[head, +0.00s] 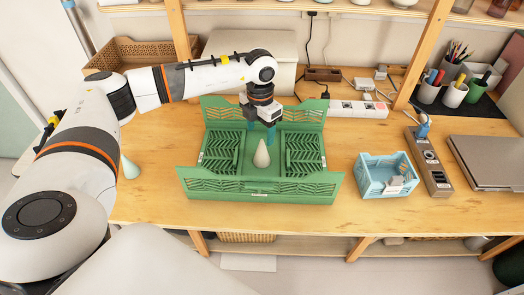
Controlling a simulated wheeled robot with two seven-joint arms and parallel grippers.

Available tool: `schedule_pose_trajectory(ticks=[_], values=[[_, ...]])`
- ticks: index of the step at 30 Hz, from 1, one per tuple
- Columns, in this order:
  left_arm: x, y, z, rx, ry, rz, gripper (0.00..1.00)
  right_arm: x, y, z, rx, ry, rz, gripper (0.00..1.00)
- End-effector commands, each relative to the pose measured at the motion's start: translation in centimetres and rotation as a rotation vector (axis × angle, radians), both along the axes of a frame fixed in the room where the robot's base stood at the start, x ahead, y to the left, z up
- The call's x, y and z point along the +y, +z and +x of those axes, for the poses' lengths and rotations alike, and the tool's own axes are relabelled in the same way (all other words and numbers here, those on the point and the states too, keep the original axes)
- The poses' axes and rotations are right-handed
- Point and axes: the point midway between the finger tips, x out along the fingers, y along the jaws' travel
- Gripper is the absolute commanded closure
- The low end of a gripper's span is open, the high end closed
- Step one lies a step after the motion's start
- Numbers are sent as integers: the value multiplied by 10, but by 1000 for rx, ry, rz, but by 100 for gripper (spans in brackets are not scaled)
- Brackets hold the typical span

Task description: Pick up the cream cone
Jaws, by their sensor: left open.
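The cream cone (262,154) stands upright on the floor of the green crate (262,187), near its middle, between two folded slatted panels. My left gripper (261,129) reaches in over the crate from the back, its teal fingers pointing down. It is open and empty, just above and behind the cone's tip in the picture. I cannot tell the exact gap between fingers and cone. My right gripper is not in view.
A pale green cone (131,168) stands left of the crate, beside my arm. A light blue basket (386,189) with a small grey item is to the right. A power strip (357,109), a laptop (491,160) and pen cups (453,94) lie beyond. The front table strip is clear.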

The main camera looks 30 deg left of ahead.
Motion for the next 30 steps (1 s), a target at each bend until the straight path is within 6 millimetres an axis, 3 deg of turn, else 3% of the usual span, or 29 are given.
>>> schedule_pose_trajectory(ticks=[5,11,18,27,30], values=[[-1,-23,0,1,0,-1,36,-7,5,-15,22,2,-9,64],[-2,-38,-1,2,0,0,36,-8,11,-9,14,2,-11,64],[-5,-73,-1,2,0,0,36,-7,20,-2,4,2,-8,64],[-5,-80,-1,-2,-1,0,36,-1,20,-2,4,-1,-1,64],[-5,-80,-1,-1,-1,0,49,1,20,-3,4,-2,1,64]])
